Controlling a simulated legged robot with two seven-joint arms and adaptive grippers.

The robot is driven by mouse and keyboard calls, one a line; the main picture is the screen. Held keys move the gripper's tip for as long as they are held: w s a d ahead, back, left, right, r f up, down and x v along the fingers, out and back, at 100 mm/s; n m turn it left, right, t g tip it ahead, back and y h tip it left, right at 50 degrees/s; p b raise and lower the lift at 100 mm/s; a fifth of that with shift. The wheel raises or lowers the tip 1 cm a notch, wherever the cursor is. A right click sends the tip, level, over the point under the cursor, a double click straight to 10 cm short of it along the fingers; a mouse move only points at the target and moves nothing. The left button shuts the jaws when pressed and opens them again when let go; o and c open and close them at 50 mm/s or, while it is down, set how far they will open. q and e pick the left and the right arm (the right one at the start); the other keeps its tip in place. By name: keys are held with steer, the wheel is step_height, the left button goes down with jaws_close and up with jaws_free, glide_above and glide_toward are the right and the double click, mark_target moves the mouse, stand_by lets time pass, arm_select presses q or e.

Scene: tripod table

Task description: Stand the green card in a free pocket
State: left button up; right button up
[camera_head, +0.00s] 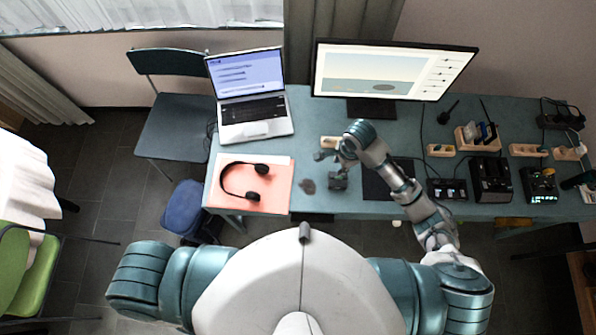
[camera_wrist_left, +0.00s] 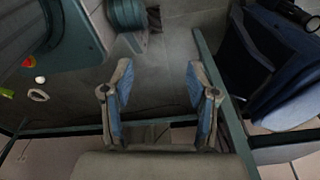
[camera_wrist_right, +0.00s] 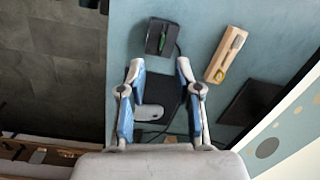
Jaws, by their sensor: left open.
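A thin green piece (camera_wrist_right: 177,48), likely the green card, shows edge-on in a small black holder (camera_wrist_right: 157,36) in the right wrist view. In the head view the holder (camera_head: 338,182) sits near the desk's front edge, partly under my right gripper (camera_head: 336,160). My right gripper (camera_wrist_right: 160,66) is open and empty, its fingertips apart from the holder. My left gripper (camera_wrist_left: 158,72) is open and empty over the floor.
A wooden block (camera_wrist_right: 216,70) holding a brush-like item lies beyond the holder. A dark mat (camera_head: 376,186) with a pale mouse (camera_wrist_right: 149,112) lies to its right. A monitor (camera_head: 390,70), laptop (camera_head: 252,110) and headphones (camera_head: 240,180) stand behind and left. Black devices (camera_head: 490,180) line the right front.

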steer(key=w+d+r+m+h, duration=0.1)
steer(key=w+d+r+m, duration=0.1)
steer(key=m, duration=0.1)
glide_above(337, 177)
steer(key=f, duration=1.1)
steer(key=shift+w+d+f, duration=0.1)
steer(key=shift+d+f, duration=0.05)
steer(key=shift+d, duration=0.15)
steer(key=shift+d+f, duration=0.1)
steer(key=shift+f, duration=0.5)
step_height(337, 177, down, 4)
steer(key=shift+r, duration=0.1)
steer(key=shift+a+f, duration=0.3)
steer(key=shift+f, duration=0.25)
arm_select(q)
steer(key=s+a+f, duration=0.1)
steer(key=s+f, duration=0.1)
steer(key=s, duration=0.3)
steer(key=shift+s+a+f, duration=0.15)
steer(key=shift+s+f, duration=0.05)
steer(key=shift+s, duration=0.1)
arm_select(e)
jaws_close()
steer(key=shift+d, duration=0.1)
